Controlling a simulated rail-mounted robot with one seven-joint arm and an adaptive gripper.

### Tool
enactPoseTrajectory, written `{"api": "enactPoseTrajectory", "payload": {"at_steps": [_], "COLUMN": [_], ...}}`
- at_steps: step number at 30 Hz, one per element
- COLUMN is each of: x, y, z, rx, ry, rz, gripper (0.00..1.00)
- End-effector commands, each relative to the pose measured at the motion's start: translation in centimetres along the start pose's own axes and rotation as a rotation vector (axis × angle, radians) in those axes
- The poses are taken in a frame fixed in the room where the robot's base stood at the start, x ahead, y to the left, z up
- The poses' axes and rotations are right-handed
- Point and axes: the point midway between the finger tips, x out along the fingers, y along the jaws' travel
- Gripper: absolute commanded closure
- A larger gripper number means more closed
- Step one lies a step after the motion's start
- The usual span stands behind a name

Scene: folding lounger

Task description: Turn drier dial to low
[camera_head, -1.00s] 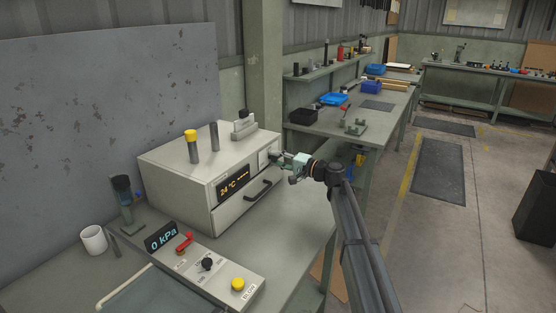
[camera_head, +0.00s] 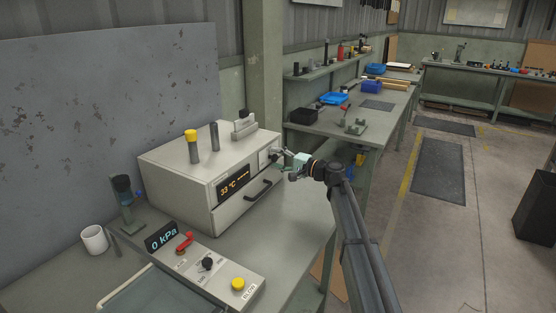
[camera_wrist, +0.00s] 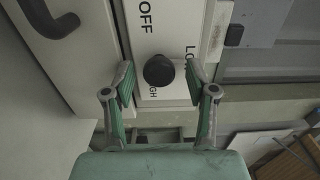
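The drier (camera_head: 185,182) is a pale box on the bench, with an amber display (camera_head: 233,186) reading 33 °C. Its dial is a round black knob (camera_wrist: 159,70) on a white plate (camera_wrist: 150,28) marked OFF, LOW and HIGH. I cannot make out a pointer on the knob. My gripper (camera_wrist: 160,80) is open, with one green-padded finger on each side of the knob and a visible gap on both sides. In the head view my gripper (camera_head: 281,165) is at the drier's right front, by the dial plate. The HIGH label is partly hidden by the knob and finger.
A dark drawer handle (camera_head: 258,190) juts from the drier's front, left of my gripper. A control box (camera_head: 205,268) with a red lever, black knob and yellow button stands in front. A white mug (camera_head: 94,240) is at left.

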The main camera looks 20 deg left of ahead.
Motion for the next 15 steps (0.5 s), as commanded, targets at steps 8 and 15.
{"api": "enactPoseTrajectory", "payload": {"at_steps": [8,15], "x": [-0.7,-4.3], "y": [0.1,0.1], "z": [0.1,0.1], "rx": [0.0,0.0], "ry": [0.0,0.002], "rz": [0.001,0.001], "gripper": [0.43,0.43]}}
